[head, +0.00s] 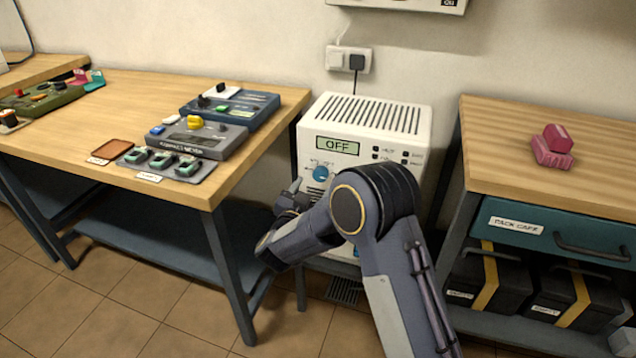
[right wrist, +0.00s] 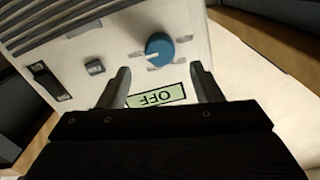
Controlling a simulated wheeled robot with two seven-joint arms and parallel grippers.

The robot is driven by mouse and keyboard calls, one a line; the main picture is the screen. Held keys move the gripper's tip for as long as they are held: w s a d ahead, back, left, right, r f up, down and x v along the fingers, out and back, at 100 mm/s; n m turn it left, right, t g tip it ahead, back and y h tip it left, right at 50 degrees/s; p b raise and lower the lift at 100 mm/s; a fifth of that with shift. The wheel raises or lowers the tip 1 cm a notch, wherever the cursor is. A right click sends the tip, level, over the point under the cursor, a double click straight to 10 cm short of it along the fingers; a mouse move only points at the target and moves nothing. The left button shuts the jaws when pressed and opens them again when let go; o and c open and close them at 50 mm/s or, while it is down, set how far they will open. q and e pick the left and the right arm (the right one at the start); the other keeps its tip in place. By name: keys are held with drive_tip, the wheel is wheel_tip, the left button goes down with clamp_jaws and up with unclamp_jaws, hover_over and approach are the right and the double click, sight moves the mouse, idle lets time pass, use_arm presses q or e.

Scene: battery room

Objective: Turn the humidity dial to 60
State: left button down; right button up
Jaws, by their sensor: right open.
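The humidity dial is a round blue knob (head: 320,173) on the front of a white dehumidifier (head: 378,113) that stands between two benches. The display (head: 337,145) above the knob reads OFF. My right gripper (head: 297,190) is in front of the unit, just left of and below the knob in the head view. In the right wrist view its two fingers (right wrist: 163,84) are open and empty. The knob (right wrist: 159,47) shows there beyond the fingertips, apart from them, and the display appears upside down between the fingers. My forearm hides the lower front of the unit. My left gripper is out of view.
A wooden bench (head: 62,114) at left holds meters and small clips. A right bench (head: 600,150) has a teal drawer (head: 560,233) and pink blocks (head: 553,146). A wall socket (head: 348,59) with a plug is above the unit.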

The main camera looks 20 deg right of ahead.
sight(319, 176)
drive_tip(key=x, duration=0.5)
drive_tip(key=shift+w+d+b, duration=0.15)
drive_tip(key=shift+w+b, duration=0.1)
drive_tip(key=shift+b, duration=0.05)
drive_tip(key=c, duration=1)
